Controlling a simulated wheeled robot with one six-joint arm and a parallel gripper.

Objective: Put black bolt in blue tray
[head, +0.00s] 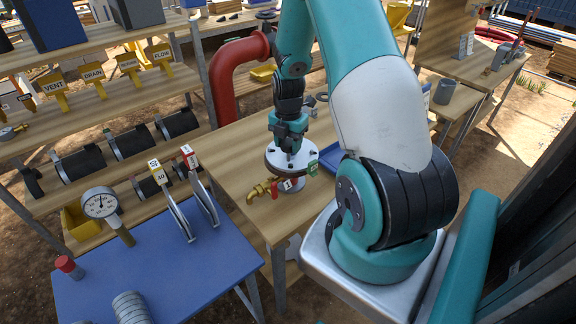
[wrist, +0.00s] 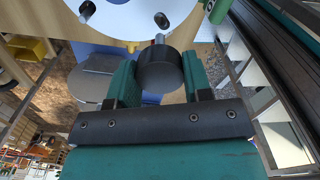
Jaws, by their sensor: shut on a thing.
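The black bolt (wrist: 158,72) shows in the wrist view as a dark round head between the green fingers of my gripper (wrist: 158,85), which is shut on it. Its thin shank points toward a white round flange plate with holes (wrist: 120,12). In the head view my gripper (head: 290,150) points down over the white flange (head: 288,162) on the wooden table; the bolt is hard to make out there. I cannot tell whether the bolt still touches the flange. The blue tray (head: 328,160) lies to the right of the flange, partly hidden by my arm.
A brass valve with red handle (head: 260,189) and a green tag (head: 312,167) sit by the flange. A red pipe (head: 224,85) rises behind left. A blue bench (head: 150,275) with a gauge (head: 101,203) stands front left. The wooden table's (head: 235,165) left part is clear.

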